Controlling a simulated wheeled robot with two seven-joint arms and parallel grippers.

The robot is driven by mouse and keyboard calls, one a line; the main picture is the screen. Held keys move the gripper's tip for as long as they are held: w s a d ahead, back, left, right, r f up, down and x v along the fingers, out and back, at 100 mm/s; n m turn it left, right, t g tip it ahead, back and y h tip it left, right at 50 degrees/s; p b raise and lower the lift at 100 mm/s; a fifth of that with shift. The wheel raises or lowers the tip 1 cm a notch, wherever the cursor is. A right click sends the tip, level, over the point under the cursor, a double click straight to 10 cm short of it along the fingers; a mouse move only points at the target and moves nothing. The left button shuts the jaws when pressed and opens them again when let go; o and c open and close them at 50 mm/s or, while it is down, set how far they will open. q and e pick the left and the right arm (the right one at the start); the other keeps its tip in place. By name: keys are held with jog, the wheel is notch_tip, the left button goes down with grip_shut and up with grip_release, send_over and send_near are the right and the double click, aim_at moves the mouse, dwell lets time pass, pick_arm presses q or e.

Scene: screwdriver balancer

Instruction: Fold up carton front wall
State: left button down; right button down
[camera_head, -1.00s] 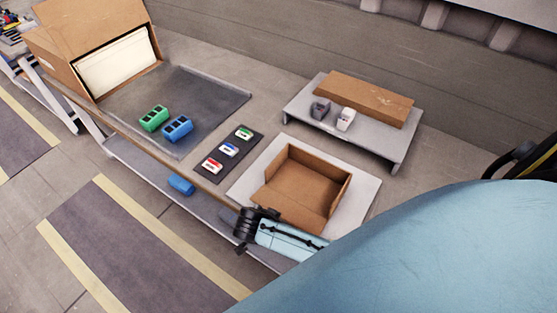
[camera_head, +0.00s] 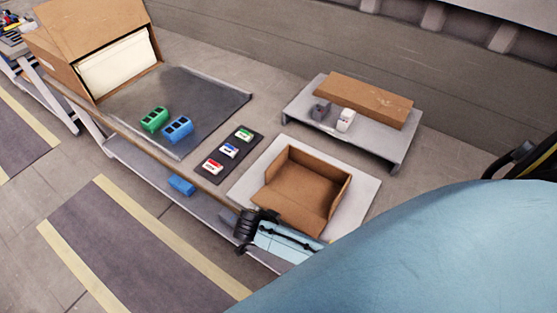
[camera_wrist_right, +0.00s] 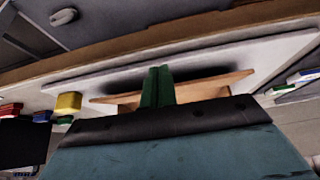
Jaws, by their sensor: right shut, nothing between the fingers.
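The brown carton (camera_head: 303,192) sits on a white board in the head view. Its back and right walls stand up. The side facing my arm is low and partly hidden behind my right gripper and forearm. My right gripper (camera_head: 250,228) is beside the carton's near left corner. In the right wrist view its green fingers (camera_wrist_right: 158,86) are together with nothing between them, in front of a tan cardboard edge (camera_wrist_right: 215,88) of the carton. I cannot tell whether they touch it. My left gripper is not in view.
The white board (camera_head: 362,195) lies under the carton. A dark strip (camera_head: 216,152) with red, blue and green labelled items lies to its left. A raised grey stand (camera_head: 385,146) holds a brown box (camera_head: 362,98).

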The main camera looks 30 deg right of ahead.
aim_at(282, 218)
jog(key=shift+w+d, duration=0.3)
jog(key=shift+d, duration=0.45)
dwell(0.4)
jog(key=shift+r, duration=0.15)
jog(key=shift+w+d+r+p, duration=0.1)
jog(key=shift+d+r+p, duration=0.15)
jog(key=shift+r+p, duration=0.65)
jog(key=shift+f, duration=0.15)
jog(key=shift+d, duration=0.1)
jog(key=shift+w+d+r+p, duration=0.25)
jog(key=shift+d+r+p, duration=0.25)
jog(key=shift+r+p, duration=0.3)
jog(key=shift+d, duration=0.1)
